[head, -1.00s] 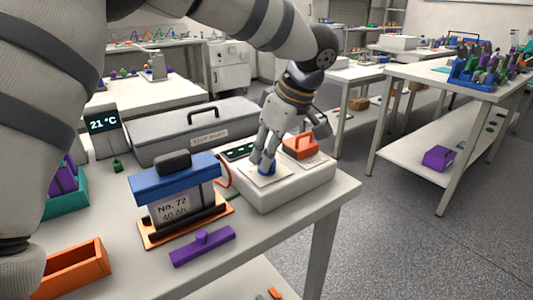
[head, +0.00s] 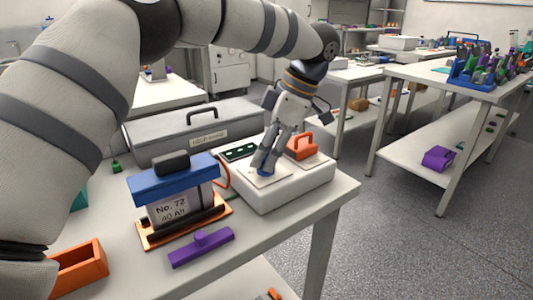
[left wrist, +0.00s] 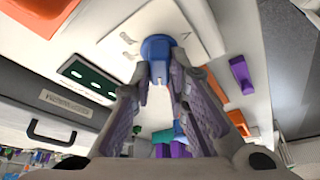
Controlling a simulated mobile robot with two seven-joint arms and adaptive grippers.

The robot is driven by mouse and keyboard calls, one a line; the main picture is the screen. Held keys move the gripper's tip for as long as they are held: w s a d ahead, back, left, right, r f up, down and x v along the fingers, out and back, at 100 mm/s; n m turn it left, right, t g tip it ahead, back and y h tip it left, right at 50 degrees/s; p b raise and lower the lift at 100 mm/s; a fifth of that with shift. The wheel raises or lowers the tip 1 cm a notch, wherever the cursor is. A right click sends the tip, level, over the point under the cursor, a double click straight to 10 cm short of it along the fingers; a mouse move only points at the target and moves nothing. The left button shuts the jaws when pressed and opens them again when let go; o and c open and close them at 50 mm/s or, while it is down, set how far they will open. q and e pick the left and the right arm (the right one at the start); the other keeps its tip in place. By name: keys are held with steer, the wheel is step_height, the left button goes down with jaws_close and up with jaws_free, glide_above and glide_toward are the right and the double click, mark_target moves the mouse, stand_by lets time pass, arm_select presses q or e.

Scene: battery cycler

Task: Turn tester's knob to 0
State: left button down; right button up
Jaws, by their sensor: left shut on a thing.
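The tester (head: 290,192) is a white box near the table's right end, with a dark green display (head: 240,152) on its top. Its blue knob (left wrist: 158,47) sits on a pale plate in the left wrist view, with marks on the plate beside it. In the head view the knob is mostly hidden behind the fingers. My left gripper (head: 266,168) reaches down from above and is shut on the knob. The left wrist view shows its fingertips (left wrist: 160,72) around the knob. My right gripper is not in view.
An orange handled part (head: 301,147) sits on the tester beside the gripper. A blue-topped battery labelled No. 72 (head: 175,192) stands left of it on an orange base. A purple part (head: 202,247), an orange bin (head: 80,268) and a grey case (head: 190,135) are also on the table.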

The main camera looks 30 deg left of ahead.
arm_select(q)
steer(key=shift+s+f+n+g, duration=0.1)
steer(key=shift+f+n+g, duration=0.2)
steer(key=shift+f+n, duration=0.25)
steer(key=c, duration=1.6)
jaws_free()
steer(key=shift+r, duration=0.1)
steer(key=shift+o, duration=0.2)
steer(key=shift+r, duration=0.1)
steer(key=shift+r, duration=0.25)
steer(key=v, duration=0.7)
steer(key=shift+r, duration=0.2)
steer(key=shift+a, duration=0.1)
